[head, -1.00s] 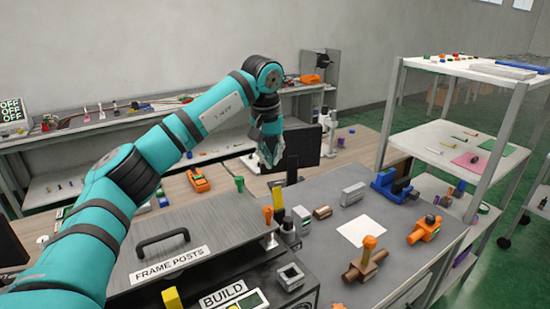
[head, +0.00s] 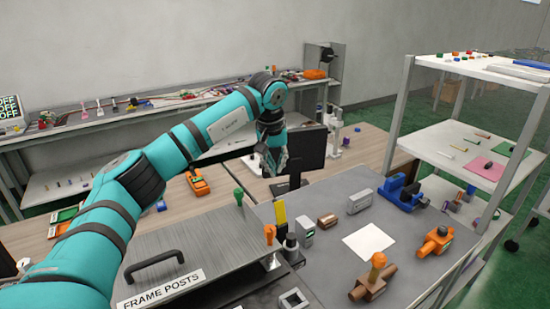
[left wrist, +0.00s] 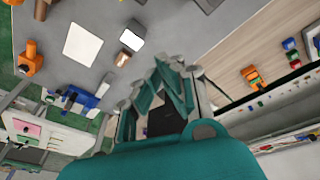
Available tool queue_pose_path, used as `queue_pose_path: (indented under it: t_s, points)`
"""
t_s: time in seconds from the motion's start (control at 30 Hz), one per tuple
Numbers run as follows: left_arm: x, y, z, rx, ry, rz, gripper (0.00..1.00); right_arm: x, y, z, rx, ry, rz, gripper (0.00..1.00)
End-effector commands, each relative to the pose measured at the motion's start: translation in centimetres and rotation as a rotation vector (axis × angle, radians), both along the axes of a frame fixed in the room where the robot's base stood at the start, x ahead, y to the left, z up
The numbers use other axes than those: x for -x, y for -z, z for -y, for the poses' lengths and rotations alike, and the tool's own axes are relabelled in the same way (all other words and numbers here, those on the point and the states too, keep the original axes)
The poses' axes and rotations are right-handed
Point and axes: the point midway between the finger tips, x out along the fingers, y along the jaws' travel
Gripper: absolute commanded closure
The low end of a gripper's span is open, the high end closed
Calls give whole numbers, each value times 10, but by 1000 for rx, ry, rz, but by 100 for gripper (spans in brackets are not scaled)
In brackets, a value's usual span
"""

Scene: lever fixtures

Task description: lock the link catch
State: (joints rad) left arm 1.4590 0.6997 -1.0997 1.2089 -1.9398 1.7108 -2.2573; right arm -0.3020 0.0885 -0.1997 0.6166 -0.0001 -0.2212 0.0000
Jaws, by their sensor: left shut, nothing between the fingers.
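My left gripper (head: 272,162) hangs shut and empty, pointing down beyond the far edge of the grey work surface, in front of a dark screen. In the left wrist view its teal fingers (left wrist: 165,92) are together with nothing between them. Which fixture is the link catch I cannot tell. The lever-like fixtures are a brown piece with an upright orange handle (head: 374,272), an orange fixture (head: 435,242) and a blue vise-like fixture (head: 402,190). The gripper touches none of these. My right gripper is not in view.
A grey box lid (head: 205,245) labelled FRAME POSTS has a black handle. A white sheet (head: 369,242), a bronze block (head: 327,220) and a grey block (head: 359,201) lie on the grey surface. A white shelf rack (head: 455,136) stands right. A dark screen (head: 307,150) stands close to the gripper.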

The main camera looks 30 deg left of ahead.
Motion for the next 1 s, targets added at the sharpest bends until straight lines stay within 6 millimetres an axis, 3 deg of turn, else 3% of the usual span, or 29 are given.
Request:
queue_pose_path:
  t_s: [0.1,0.27,0.6,1.0]
  points:
    - [-5,24,-1,1,1,-6,100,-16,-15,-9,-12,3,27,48]
    - [-13,58,-2,0,0,-5,100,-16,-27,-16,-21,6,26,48]
    - [19,51,14,0,2,-1,100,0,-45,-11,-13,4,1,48]
    - [23,52,15,0,0,0,100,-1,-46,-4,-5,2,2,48]
